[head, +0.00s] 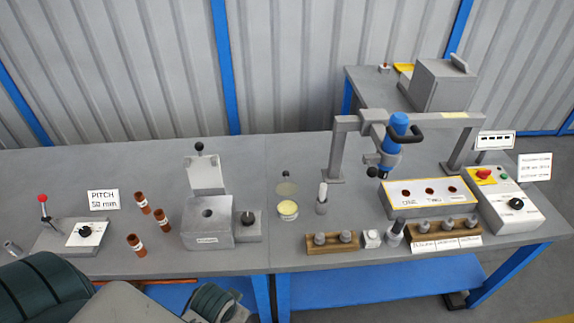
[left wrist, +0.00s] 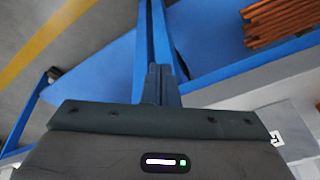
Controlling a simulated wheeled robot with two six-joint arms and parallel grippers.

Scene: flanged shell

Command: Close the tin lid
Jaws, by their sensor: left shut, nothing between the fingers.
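A small round tin (head: 288,212) with pale yellow contents stands open on the bench near the middle of the head view. Its lid (head: 286,188) is raised behind it, a thin pale disc with a dark knob at the top. My left gripper (left wrist: 160,75) is shut and empty in the left wrist view, over the blue frame and floor below the bench edge. In the head view my left arm is at the bottom left, well in front of the tin and apart from it. My right gripper is not in view.
A grey box (head: 207,236) with an upright flap stands left of the tin. A grey peg (head: 322,200) stands close on its right. A wooden block with knobs (head: 332,246) lies in front right. Bench between tin and front edge is clear.

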